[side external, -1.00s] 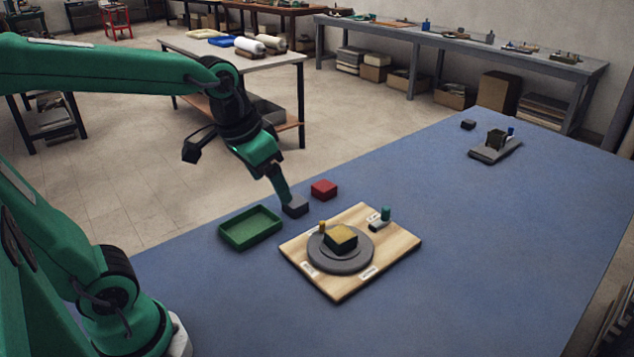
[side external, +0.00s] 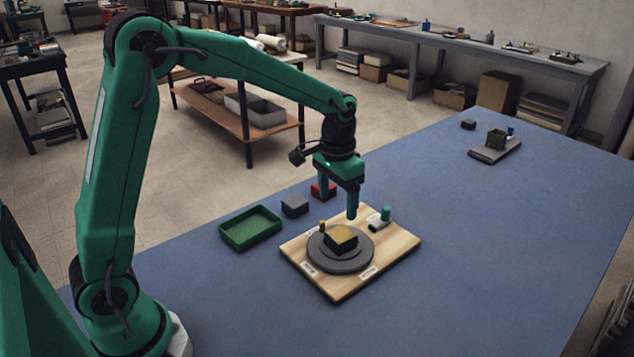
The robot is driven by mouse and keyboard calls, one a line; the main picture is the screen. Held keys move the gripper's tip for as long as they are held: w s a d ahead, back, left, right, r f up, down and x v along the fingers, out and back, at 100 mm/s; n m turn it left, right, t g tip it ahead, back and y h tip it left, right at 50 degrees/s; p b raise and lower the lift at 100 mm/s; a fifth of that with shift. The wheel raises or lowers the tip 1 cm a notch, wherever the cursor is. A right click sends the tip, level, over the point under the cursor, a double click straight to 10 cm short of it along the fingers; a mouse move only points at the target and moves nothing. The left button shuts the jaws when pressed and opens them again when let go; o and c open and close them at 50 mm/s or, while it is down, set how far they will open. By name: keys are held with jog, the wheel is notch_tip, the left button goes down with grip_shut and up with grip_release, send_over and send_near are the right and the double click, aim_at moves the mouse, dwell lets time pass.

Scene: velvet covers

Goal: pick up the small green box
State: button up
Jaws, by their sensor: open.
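A small dark green box (side external: 341,239) with a mustard top sits on a grey round turntable (side external: 352,264), which rests on a light wooden board (side external: 405,240). My gripper (side external: 337,204) points down above the back of the board, behind and above the box. Its fingers are apart with nothing visible between them. Another small greenish box (side external: 495,139) stands far off at the right on a grey base.
A green tray (side external: 250,231) and a grey block (side external: 294,206) lie left of the board. A red box (side external: 326,190) is partly hidden behind a finger.

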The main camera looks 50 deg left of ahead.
aim_at(341, 233)
jog(key=shift+w+f, duration=0.6)
jog(key=shift+f, duration=0.35)
jog(key=shift+d+f, duration=0.1)
jog(key=shift+f, duration=1.2)
jog(key=shift+d+f, duration=0.1)
jog(key=shift+f, duration=2.5)
jog(key=c, duration=1.1)
